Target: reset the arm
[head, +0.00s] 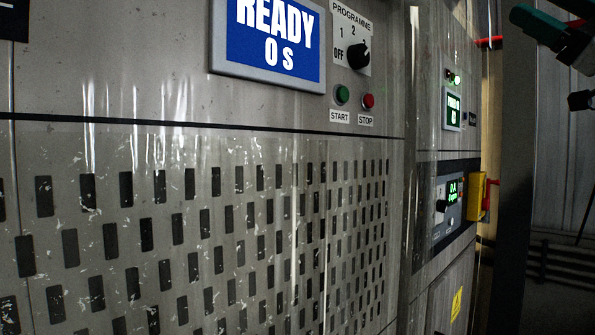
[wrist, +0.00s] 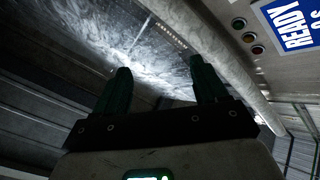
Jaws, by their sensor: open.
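My gripper (wrist: 160,68) shows in the wrist view with its two dark green fingers apart. Nothing is between them, and they are clear of the surfaces behind. In the head view, a dark and teal part of my arm's end (head: 548,28) shows at the top right, cut off by the frame edge. It is in the air, to the right of the cabinet front (head: 150,95).
The cabinet carries a blue display (head: 270,45) reading READY 0 s, a programme dial (head: 357,56), a green START button (head: 342,94) and a red STOP button (head: 368,101). Smaller panels (head: 448,200) and a yellow box (head: 475,197) stand further right.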

